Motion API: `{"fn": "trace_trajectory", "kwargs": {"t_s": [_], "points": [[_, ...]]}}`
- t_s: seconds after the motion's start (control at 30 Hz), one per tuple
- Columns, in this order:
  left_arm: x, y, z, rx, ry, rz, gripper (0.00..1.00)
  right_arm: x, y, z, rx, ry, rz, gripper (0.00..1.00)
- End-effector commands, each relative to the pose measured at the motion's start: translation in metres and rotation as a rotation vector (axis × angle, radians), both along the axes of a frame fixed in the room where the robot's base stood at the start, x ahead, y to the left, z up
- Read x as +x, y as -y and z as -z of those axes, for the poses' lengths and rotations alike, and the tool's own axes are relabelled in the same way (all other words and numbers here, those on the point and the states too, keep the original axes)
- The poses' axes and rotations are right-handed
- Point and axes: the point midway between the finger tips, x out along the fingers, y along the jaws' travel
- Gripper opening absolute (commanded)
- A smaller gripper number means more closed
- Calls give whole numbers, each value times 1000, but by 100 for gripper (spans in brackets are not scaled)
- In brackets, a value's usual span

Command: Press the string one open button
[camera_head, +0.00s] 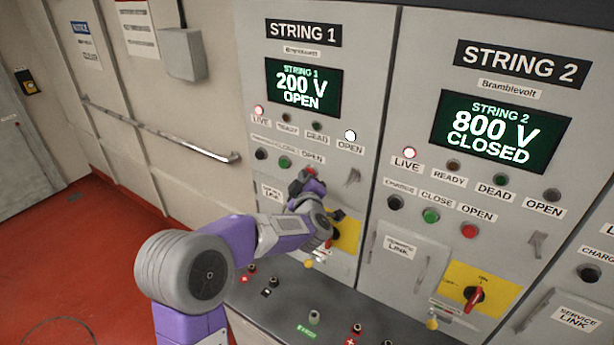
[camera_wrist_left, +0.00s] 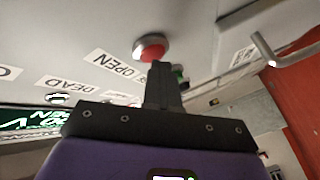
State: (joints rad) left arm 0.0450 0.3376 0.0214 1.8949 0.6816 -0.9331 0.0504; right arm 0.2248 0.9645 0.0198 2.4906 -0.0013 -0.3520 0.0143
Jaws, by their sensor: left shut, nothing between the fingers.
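The String 1 panel (camera_head: 360,50) has a screen (camera_head: 303,88) reading 200 V OPEN. Its live lamp (camera_head: 258,110) glows red and its open lamp (camera_head: 350,135) glows white. The red String 1 open button (camera_head: 311,171) is partly hidden behind my left gripper (camera_head: 307,182). The button shows in the left wrist view (camera_wrist_left: 151,46) as a red cap in a metal ring, under the OPEN label. My left gripper, seen there too (camera_wrist_left: 160,68), is shut and empty, its tips at the button's edge. I cannot tell whether they touch it. My right gripper is not in view.
The String 2 panel (camera_head: 400,103) stands to the right, its screen reading 800 V CLOSED. A yellow plate with a red rotary switch (camera_head: 473,297) is below it. A desk ledge (camera_head: 285,318) with connectors lies beneath String 1. Red floor (camera_head: 80,250) is clear at left.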

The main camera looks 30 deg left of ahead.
Motion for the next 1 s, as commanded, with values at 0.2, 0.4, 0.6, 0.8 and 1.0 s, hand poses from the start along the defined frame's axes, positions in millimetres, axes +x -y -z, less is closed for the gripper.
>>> {"fn": "trace_trajectory", "kwargs": {"t_s": [0.2,0.4,0.6,0.8,1.0], "points": [[-5,2,1,-1,-2,6,0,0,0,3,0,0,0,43],[-26,-1,2,-1,-2,5,0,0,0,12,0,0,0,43],[-46,-3,2,0,-2,2,0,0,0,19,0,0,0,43],[-59,-4,1,-1,-3,2,0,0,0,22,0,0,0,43],[-60,-4,1,-1,-3,2,0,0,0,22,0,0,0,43]]}}
